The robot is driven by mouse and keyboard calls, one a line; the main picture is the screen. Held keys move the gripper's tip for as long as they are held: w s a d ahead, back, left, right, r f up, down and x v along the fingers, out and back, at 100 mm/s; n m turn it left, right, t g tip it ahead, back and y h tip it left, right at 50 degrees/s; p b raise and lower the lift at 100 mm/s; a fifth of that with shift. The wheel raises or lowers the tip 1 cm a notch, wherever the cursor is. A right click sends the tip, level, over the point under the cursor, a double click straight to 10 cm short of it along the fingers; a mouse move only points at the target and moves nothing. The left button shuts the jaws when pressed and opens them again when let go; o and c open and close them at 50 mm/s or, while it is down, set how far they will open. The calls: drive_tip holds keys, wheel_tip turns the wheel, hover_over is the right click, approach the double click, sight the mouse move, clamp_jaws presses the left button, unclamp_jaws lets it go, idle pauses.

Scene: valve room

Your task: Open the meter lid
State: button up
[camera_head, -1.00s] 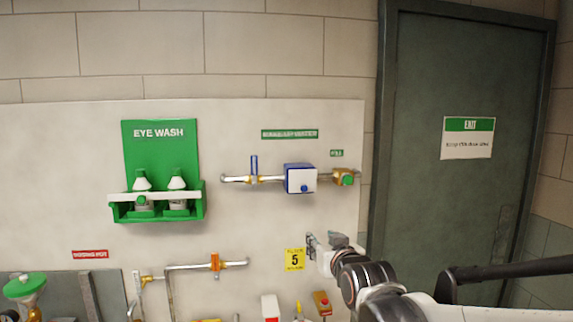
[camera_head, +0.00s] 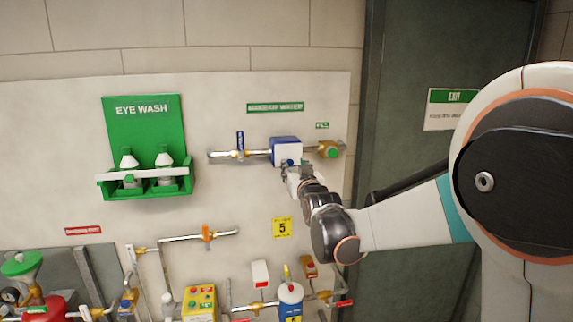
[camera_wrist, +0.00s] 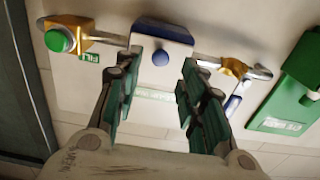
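The meter (camera_head: 286,141) is a blue box on the upper pipe of the white wall panel. Its white front lid (camera_head: 285,153) is closed and bears a small blue knob. In the wrist view, which is turned upside down, the lid (camera_wrist: 172,72) and the knob (camera_wrist: 160,57) show between my fingers. My gripper (camera_wrist: 160,78) is open, with a finger on each side of the knob and nothing held. In the head view, my gripper (camera_head: 291,173) is just below and in front of the lid. I cannot tell whether the fingertips touch it.
A blue-handled valve (camera_head: 240,143) is left of the meter, and a brass fill valve with a green cap (camera_head: 331,150) is right of it. The green eye wash station (camera_head: 143,150) is farther left. A dark door (camera_head: 425,60) stands right.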

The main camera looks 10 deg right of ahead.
sight(290, 163)
drive_tip(key=shift+w, duration=2.45)
clamp_jaws()
